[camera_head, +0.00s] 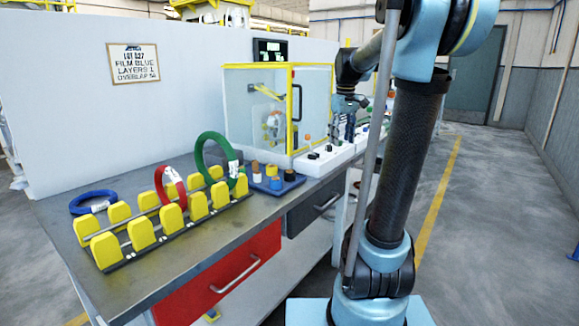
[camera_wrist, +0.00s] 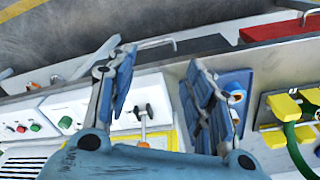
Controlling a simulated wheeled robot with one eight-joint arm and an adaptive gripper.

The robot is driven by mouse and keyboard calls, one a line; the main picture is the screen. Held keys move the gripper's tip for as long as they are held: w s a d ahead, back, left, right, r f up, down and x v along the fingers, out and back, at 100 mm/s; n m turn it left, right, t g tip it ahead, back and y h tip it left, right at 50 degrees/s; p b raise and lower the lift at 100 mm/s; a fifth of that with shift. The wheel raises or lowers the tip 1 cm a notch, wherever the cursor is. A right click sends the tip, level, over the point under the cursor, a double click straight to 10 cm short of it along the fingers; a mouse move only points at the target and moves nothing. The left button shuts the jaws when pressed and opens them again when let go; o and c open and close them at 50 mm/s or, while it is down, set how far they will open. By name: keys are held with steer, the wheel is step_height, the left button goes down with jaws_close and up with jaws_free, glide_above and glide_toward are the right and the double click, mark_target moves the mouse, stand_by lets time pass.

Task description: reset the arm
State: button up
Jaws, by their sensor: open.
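My gripper (camera_head: 347,118) is in front of the yellow-framed cabinet, above the white control panels at the far end of the bench. In the wrist view my gripper (camera_wrist: 160,58) has its two blue fingers spread apart with nothing between them. A white panel (camera_wrist: 155,92) with a small lever (camera_wrist: 143,128) lies below the fingers. In the head view my arm (camera_head: 405,150) is bent, with its forearm running back toward the cabinet. The fingertips are small and partly lost against the panels there.
A yellow-block rack (camera_head: 143,233) holds a red coil (camera_head: 171,186) and a green coil (camera_head: 214,148). A blue coil (camera_head: 92,202) lies on the bench (camera_head: 213,238). A blue peg tray (camera_head: 277,186) stands near the yellow-framed cabinet (camera_head: 277,105). The floor at right (camera_head: 500,230) is clear.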

steer(key=s+f+m, duration=0.2)
steer(key=s+f, duration=0.9)
steer(key=s, duration=0.3)
steer(key=s+f+m+t, duration=0.1)
steer(key=s+f+m, duration=0.2)
steer(key=s+f, duration=0.8)
steer(key=s, duration=0.4)
steer(key=shift+f, duration=0.35)
steer(key=shift+d, duration=0.1)
steer(key=shift+w+f, duration=0.2)
steer(key=shift+w, duration=0.15)
